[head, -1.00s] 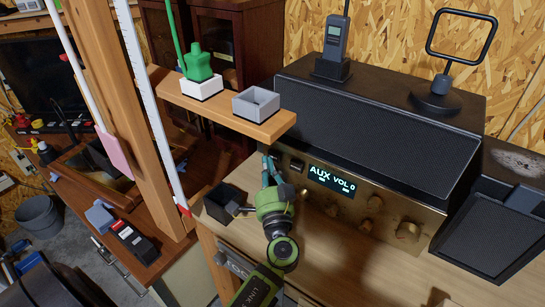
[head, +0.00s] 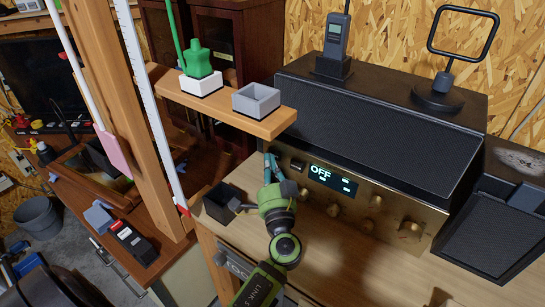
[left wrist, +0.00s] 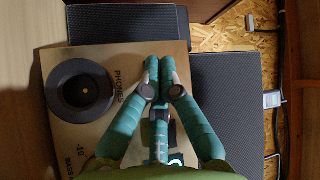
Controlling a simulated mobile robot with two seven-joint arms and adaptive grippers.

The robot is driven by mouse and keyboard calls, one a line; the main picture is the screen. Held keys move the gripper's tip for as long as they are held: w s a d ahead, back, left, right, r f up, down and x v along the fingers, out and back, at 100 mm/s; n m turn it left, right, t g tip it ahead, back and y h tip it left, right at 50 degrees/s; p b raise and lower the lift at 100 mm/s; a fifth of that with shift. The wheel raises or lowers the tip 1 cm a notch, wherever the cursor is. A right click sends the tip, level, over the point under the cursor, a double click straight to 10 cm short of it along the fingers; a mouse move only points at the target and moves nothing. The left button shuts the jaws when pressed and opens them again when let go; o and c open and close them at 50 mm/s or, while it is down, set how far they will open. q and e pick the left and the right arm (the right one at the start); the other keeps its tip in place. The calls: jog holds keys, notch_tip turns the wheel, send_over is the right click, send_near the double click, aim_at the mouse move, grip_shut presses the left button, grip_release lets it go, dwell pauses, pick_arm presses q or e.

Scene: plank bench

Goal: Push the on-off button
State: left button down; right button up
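The amplifier (head: 395,213) has a brass front panel, and its display (head: 331,177) reads OFF. A corner of the display also shows at the bottom of the left wrist view (left wrist: 176,159). My left gripper (head: 271,164) has teal fingers at the left end of the panel, left of the display. In the left wrist view its fingertips (left wrist: 160,64) are together and empty, over the panel beside the PHONES socket (left wrist: 80,90). A small dark square (head: 297,164) sits between fingers and display; I cannot tell if it is the on-off button. Contact at the fingertips is hidden. My right gripper is not in view.
A wooden shelf (head: 225,112) with a grey square box (head: 256,101) and a green bottle (head: 199,63) is above the gripper. A black box (head: 221,203) stands left of it. Several knobs (head: 375,201) line the panel. A speaker (head: 505,228) is at right.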

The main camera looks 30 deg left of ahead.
pick_arm(q)
jog(key=shift+s+f+b, duration=0.1)
jog(key=shift+s+b, duration=0.2)
jog(key=shift+s, duration=0.15)
jog(key=s+b, duration=0.1)
jog(key=s, duration=0.5)
jog(key=shift+a, duration=0.25)
